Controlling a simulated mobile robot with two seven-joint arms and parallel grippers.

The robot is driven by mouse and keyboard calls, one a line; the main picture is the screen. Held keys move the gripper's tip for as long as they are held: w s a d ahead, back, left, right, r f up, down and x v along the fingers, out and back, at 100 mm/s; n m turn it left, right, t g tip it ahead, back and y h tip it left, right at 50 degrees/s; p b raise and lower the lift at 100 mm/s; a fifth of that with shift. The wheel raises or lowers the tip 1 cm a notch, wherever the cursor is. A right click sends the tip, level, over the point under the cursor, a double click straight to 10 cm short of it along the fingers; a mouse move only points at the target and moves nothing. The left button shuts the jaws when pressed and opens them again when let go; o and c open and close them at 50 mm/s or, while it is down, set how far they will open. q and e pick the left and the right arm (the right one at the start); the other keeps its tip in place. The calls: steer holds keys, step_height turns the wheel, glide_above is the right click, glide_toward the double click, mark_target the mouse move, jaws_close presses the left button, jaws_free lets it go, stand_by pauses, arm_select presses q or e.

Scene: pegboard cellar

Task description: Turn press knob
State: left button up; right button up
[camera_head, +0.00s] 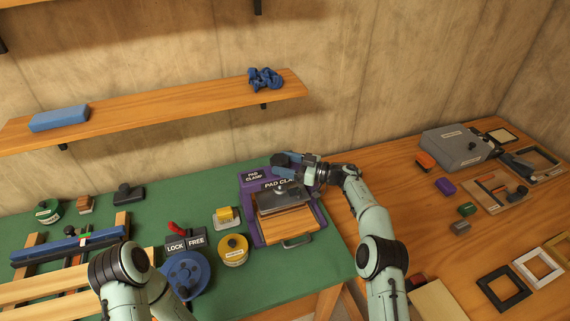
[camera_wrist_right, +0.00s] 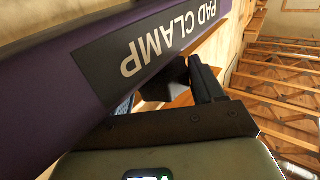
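The purple press (camera_head: 249,209), labelled PAD CLAMP, stands on the green bench mat, with a dark pad (camera_head: 280,201) over a wooden block. My right gripper (camera_head: 287,160) is at the top back edge of the press, beside the label. A dark knob-like shape (camera_head: 279,159) shows at its fingertips. In the right wrist view the purple top bar (camera_wrist_right: 60,95) crosses close in front of my right gripper (camera_wrist_right: 187,85) and partly hides its fingers. I cannot tell whether they hold the knob. My left arm is at the lower left; its gripper is not visible.
A LOCK/FREE plate (camera_head: 185,246) with a red lever, a blue wheel (camera_head: 188,275) and a yellow round tin (camera_head: 233,251) stand left of the press. A wooden shelf (camera_head: 180,107) runs above. A grey box (camera_head: 457,147) and frames lie on the right bench.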

steer(key=o, duration=0.3)
steer(key=shift+r, duration=0.15)
steer(key=shift+o, duration=0.2)
arm_select(q)
steer(key=shift+s+f+b, duration=0.55)
steer(key=shift+s+f, duration=0.1)
steer(key=shift+s, duration=0.15)
arm_select(e)
steer(key=v, duration=1.3)
steer(key=shift+d, duration=0.15)
